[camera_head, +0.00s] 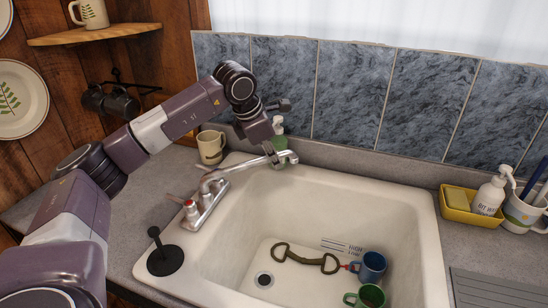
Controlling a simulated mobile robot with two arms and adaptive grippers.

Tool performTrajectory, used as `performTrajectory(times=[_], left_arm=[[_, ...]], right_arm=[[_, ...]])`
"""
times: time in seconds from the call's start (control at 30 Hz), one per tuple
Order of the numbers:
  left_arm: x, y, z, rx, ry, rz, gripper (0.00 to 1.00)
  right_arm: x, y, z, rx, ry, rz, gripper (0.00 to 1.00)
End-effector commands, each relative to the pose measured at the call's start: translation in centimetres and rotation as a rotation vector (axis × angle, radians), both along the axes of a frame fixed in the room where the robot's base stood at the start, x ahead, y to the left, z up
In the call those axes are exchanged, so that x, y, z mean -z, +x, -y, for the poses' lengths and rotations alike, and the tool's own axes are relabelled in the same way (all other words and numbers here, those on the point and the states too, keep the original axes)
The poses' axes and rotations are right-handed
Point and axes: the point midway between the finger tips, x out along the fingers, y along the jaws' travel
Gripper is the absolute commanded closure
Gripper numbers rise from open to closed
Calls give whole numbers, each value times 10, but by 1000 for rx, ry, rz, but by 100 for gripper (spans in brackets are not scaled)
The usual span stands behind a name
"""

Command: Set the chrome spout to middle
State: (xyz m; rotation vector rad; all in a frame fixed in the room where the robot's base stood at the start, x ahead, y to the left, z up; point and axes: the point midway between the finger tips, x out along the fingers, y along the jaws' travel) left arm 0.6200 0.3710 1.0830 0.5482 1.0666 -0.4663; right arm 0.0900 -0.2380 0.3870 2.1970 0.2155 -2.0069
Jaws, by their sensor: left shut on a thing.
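The chrome spout (226,172) rises from the faucet base on the left rim of the white sink (419,215). It points up and to the right, along the sink's back left corner. My left gripper (280,158) reaches down from above and is shut on the chrome spout near its outer end. The fingers partly hide that end. The faucet base (208,207) has a red-marked handle (191,207) at its near end. My right gripper is not in view.
A beige mug (210,147) and a green soap bottle (278,128) stand close behind the gripper. A black plunger-like stopper (165,259) is on the left rim. In the sink lie a bit (305,258), a blue mug (371,267) and a green mug (366,297). A yellow caddy (455,212) stands right.

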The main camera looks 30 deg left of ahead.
Motion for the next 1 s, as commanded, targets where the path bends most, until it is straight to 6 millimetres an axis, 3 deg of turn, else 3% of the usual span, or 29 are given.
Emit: performTrajectory(times=[0.53, 1.0], left_arm=[[1, -9, 10, 73, 0, 2, 100], [1, -62, 49, 413, 0, 3, 100]], right_arm=[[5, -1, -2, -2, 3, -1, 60], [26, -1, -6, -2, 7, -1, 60]])
